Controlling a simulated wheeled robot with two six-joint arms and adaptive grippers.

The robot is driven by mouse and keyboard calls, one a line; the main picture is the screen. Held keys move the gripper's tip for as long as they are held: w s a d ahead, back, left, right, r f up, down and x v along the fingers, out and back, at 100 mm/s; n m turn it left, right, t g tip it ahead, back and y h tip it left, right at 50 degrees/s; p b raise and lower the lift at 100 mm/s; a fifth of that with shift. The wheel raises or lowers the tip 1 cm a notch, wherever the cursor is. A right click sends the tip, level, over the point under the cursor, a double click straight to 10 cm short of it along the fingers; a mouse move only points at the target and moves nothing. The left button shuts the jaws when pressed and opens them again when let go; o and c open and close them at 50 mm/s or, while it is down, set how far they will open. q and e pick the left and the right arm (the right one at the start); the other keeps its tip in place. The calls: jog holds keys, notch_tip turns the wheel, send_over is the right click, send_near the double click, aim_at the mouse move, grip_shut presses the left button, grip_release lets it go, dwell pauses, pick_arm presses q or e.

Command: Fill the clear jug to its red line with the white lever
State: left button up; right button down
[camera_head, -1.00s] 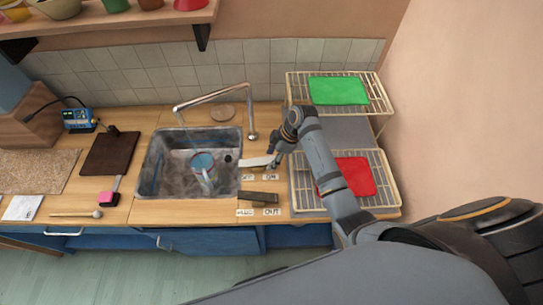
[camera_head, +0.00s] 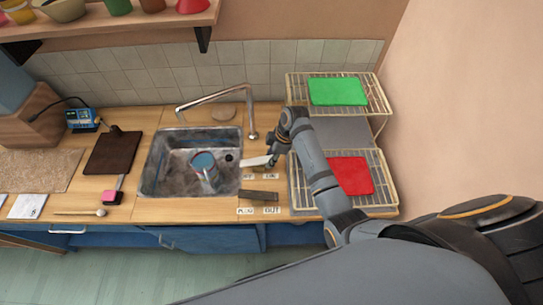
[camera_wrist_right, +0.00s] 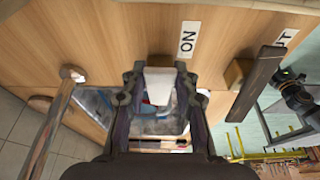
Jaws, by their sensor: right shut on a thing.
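The clear jug (camera_head: 205,174) stands in the grey sink (camera_head: 162,184). It looks bluish inside with reddish edges, but its red line and water level are too small to read. The white lever (camera_head: 257,161) lies beside the sink's right edge, near the ON label (camera_head: 270,176). My right gripper (camera_head: 273,157) is shut on it. In the right wrist view the white lever (camera_wrist_right: 158,84) sits between the fingers. My left gripper is not in view.
A dark lever (camera_head: 259,196) lies near the PLUG and OUT labels (camera_head: 271,210).

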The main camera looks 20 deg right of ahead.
jog(key=shift+a+r, duration=0.15)
jog(key=shift+r, duration=0.1)
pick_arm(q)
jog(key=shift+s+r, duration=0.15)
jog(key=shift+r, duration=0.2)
pick_arm(e)
jog(key=shift+f+h, duration=0.1)
jog(key=shift+h, duration=0.2)
jog(key=c, duration=1)
grip_release()
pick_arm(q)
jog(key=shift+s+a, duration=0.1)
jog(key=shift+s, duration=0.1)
pick_arm(e)
jog(key=w+v, duration=0.1)
jog(key=v, duration=1.1)
jog(key=shift+s, duration=0.45)
jog(key=shift+f, duration=0.1)
